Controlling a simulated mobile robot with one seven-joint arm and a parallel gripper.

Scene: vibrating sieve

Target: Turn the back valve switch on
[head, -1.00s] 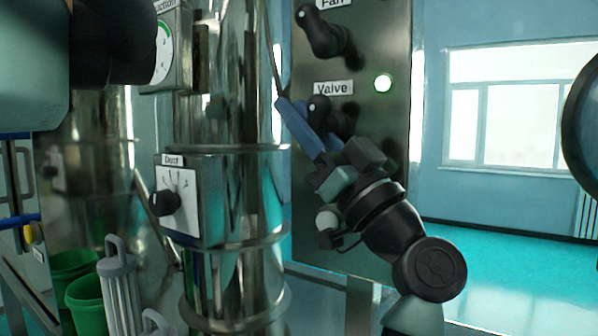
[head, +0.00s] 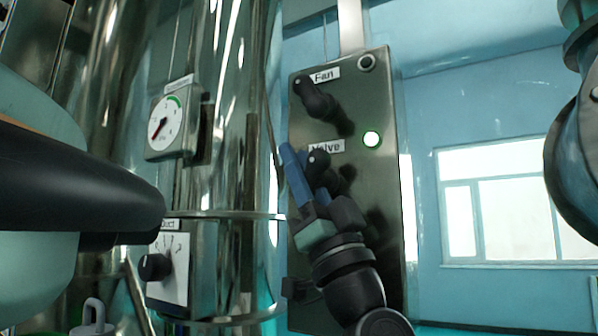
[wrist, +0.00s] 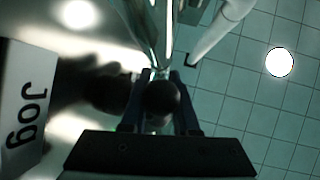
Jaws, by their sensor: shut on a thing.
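A round lamp (head: 372,139) to the right of that switch is lit.
The Fan switch (head: 318,98) is above, with an unlit lamp (head: 366,62). A metal column with a gauge (head: 165,127) and a Duct dial box (head: 170,268) stands close on the left. A "Jog" label (wrist: 28,108) shows in the wrist view.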

